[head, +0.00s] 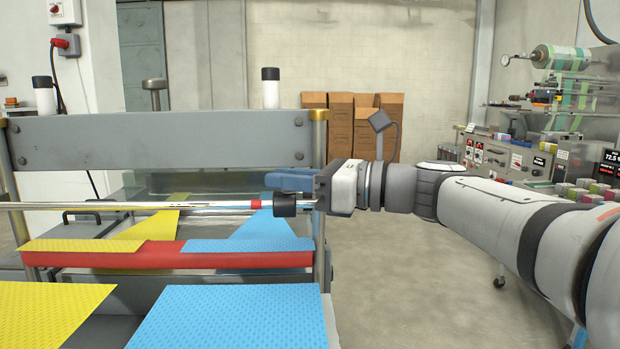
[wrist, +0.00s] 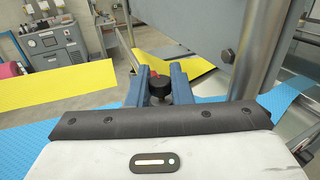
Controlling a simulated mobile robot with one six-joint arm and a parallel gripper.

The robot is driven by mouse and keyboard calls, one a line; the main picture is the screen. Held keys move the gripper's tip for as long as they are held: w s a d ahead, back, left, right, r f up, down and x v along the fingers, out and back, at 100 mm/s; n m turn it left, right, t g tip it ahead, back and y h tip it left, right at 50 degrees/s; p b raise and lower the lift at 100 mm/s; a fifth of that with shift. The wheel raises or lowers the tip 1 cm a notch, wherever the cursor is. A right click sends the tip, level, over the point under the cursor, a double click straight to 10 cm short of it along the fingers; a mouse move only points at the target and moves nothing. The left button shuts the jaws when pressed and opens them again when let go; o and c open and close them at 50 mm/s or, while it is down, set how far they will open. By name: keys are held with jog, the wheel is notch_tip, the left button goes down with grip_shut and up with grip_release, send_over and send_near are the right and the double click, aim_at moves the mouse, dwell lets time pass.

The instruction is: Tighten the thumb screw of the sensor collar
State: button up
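A polished rod (head: 150,206) runs across the machine, with a red band (head: 256,204) beside a black round collar part (head: 285,204). My gripper (head: 283,180) reaches in from the right, its blue fingers at and just above the black part. In the wrist view, my gripper's two blue fingers (wrist: 160,76) stand apart, with a black round knob (wrist: 160,89) in the gap between them. I cannot tell whether the fingers touch it. I cannot separate the thumb screw from the collar in the head view.
A grey crossbeam (head: 160,140) stands behind the rod, and a post (head: 319,200) is close to my gripper. A red roller (head: 210,260) with yellow cloth (head: 105,257) and blue cloth (head: 250,245) lies in front. Open floor (head: 420,270) is at right.

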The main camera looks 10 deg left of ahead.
grip_shut()
jog(key=shift+d, duration=0.15)
